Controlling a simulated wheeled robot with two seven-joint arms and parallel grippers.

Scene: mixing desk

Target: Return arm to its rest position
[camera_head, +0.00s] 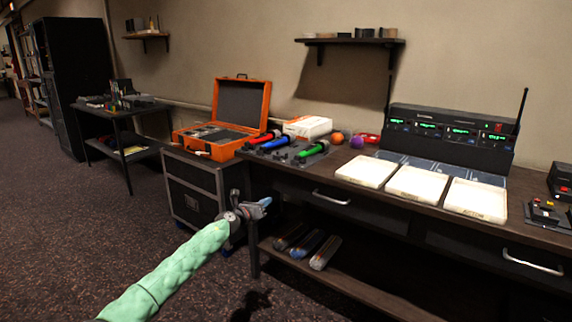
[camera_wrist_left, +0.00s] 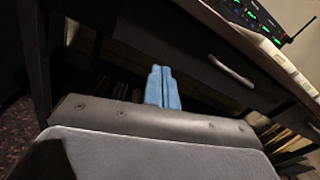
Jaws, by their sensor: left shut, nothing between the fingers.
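My left arm (camera_head: 170,272), in a pale green sleeve, reaches in from the bottom left of the head view. Its gripper (camera_head: 265,202) has blue fingers and is in front of the desk, beside the black case. In the left wrist view the blue fingers (camera_wrist_left: 162,86) are pressed together with nothing between them. The desk's drawer front (camera_wrist_left: 205,50) lies beyond them. The gripper is apart from the items on the desk top. My right gripper is not in view.
A black case (camera_head: 195,190) stands left of the desk. Rolls (camera_head: 325,252) lie on the lower shelf. Carpet (camera_head: 70,220) is clear at left.

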